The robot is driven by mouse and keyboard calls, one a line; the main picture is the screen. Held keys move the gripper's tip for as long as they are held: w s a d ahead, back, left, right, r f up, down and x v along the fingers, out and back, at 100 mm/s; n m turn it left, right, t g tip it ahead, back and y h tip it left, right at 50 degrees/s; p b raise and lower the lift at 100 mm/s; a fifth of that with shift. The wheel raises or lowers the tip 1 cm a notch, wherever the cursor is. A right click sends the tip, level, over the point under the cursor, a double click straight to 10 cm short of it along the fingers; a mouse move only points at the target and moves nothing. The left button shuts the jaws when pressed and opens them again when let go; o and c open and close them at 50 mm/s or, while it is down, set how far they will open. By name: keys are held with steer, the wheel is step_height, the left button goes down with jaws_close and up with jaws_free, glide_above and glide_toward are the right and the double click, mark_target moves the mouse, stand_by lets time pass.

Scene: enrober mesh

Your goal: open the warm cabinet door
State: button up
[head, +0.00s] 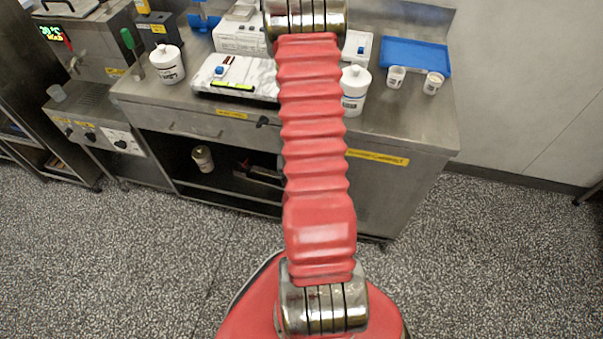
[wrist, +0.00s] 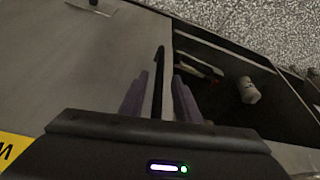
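The warm cabinet door (wrist: 95,65) is a plain grey metal panel in the wrist view. It appears shut. Its yellow label (wrist: 12,150) is cut off at the lower left. A thin black bar handle (wrist: 159,60) stands at the door's edge beside the dark open shelf bay. My gripper (wrist: 161,78) is open, with one finger on each side of the bar. I see a gap on both sides; contact is not clear. In the head view my red arm hides most of the door and my gripper; the right part of the cabinet front (head: 392,190) shows.
The open shelf bay (head: 235,170) left of the door holds a white jar (head: 203,158). The steel counter (head: 425,125) above carries a blue tray (head: 415,55), white cups and jars. Speckled floor (head: 480,260) in front is clear.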

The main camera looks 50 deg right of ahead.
steer(key=shift+x, duration=0.95)
steer(key=shift+c, duration=0.6)
jaws_close()
steer(key=shift+w+d, duration=0.15)
